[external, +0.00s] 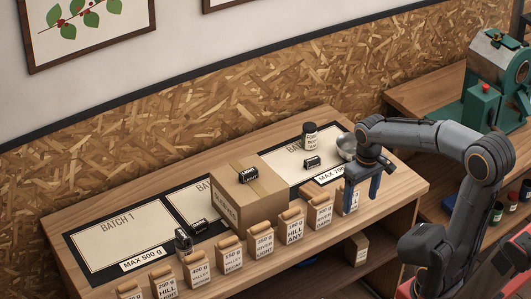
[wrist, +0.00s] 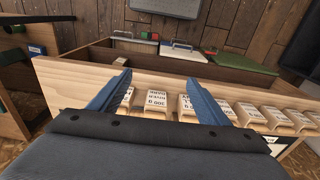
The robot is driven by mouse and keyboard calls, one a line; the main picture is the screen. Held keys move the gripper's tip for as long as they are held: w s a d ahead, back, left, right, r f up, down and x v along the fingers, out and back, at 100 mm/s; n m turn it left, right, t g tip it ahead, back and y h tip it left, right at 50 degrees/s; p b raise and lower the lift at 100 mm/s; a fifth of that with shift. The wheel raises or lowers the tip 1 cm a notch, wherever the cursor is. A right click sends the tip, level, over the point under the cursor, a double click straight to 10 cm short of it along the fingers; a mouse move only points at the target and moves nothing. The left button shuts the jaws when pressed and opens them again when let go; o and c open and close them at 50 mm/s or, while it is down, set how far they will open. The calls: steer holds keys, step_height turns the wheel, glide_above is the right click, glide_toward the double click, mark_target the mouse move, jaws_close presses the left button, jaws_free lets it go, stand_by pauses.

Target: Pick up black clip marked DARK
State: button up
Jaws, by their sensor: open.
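Three black clips with small pale labels show in the external view: one on top of the cardboard box (external: 249,176), one on the right mat (external: 312,162), and one near the middle mat's front edge (external: 199,227). Their print is too small to read, so I cannot tell which is marked DARK. My gripper (external: 362,190) is open and empty at the right end of the table, pointing down, to the right of all three clips. In the wrist view its two blue fingers (wrist: 157,78) are spread, with paper bags beyond and between them. No clip shows in the wrist view.
A row of paper bags (external: 261,240) lines the table's front edge. The cardboard box (external: 262,205) stands mid-table. That mat is mostly clear.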

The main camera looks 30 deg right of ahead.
steer(key=w+a+r, duration=0.2)
steer(key=w+a, duration=0.3)
steer(key=w, duration=0.6)
steer(key=n+t+p, duration=0.1)
steer(key=t+p, duration=0.3)
glide_above(200, 224)
steer(key=s, duration=0.3)
step_height(200, 224, down, 3)
steer(key=shift+y, duration=0.3)
steer(key=shift+w+f+p, duration=0.4)
steer(key=shift+w+f, duration=0.05)
steer(key=shift+f, duration=2.65)
steer(key=shift+w+f+p, duration=0.45)
steer(key=shift+w+f, duration=0.05)
steer(key=shift+f, duration=2.55)
steer(key=shift+w+f+p, duration=0.4)
steer(key=shift+w+f, duration=0.05)
steer(key=shift+f, duration=2.65)
steer(key=shift+c, duration=0.2)
steer(key=c, duration=1.1)
